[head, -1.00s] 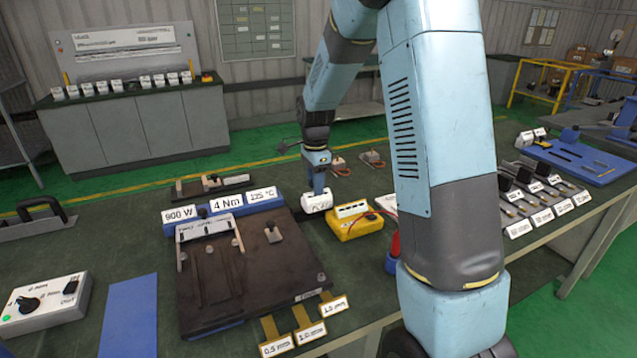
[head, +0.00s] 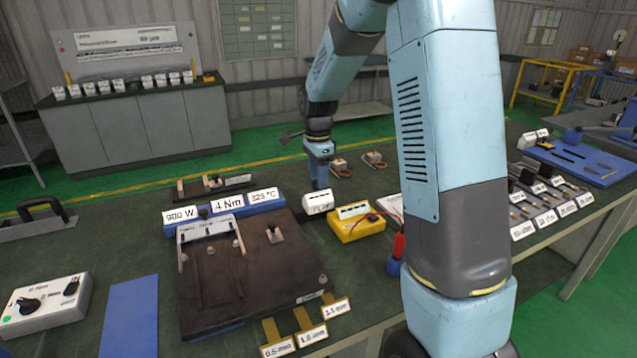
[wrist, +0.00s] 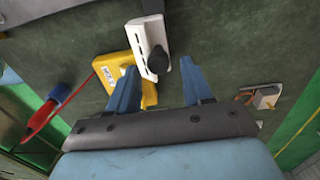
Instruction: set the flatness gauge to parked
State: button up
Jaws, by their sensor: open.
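The small white box (head: 318,203) beside the yellow instrument appears to be the flatness gauge. Its front lettering is too small to read surely. In the wrist view the white box (wrist: 148,42) shows small dark slots along its face and a black knob (wrist: 158,61) on its side. My gripper (wrist: 160,70) is open and empty, its two blue fingers apart with the knob in the gap near their tips. I cannot tell if either finger touches it. In the head view my gripper (head: 318,184) is just behind the box, its fingertips partly hidden.
The yellow instrument (head: 358,225) stands close right of the box, with a red lead and red probe (head: 398,245). The dark heating plate (head: 250,270) with white labels lies to the left. Small clamp-like parts (head: 375,160) lie behind.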

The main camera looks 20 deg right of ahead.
notch_tip(320, 180, up, 11)
dwell(0.3)
jog(key=s+d+r+n+t, duration=0.1)
jog(key=s+r+n, duration=0.3)
jog(key=s, duration=0.4)
jog(key=s+d+r+n+t, duration=0.15)
jog(key=s+r+n, duration=0.25)
jog(key=s, duration=0.4)
jog(key=s+f+n+t, duration=0.1)
jog(key=s+n+t, duration=0.2)
jog(key=s+n, duration=0.5)
jog(key=shift+s+d+f, duration=0.2)
jog(key=shift+s+d, duration=0.15)
jog(key=shift+s, duration=3.5)
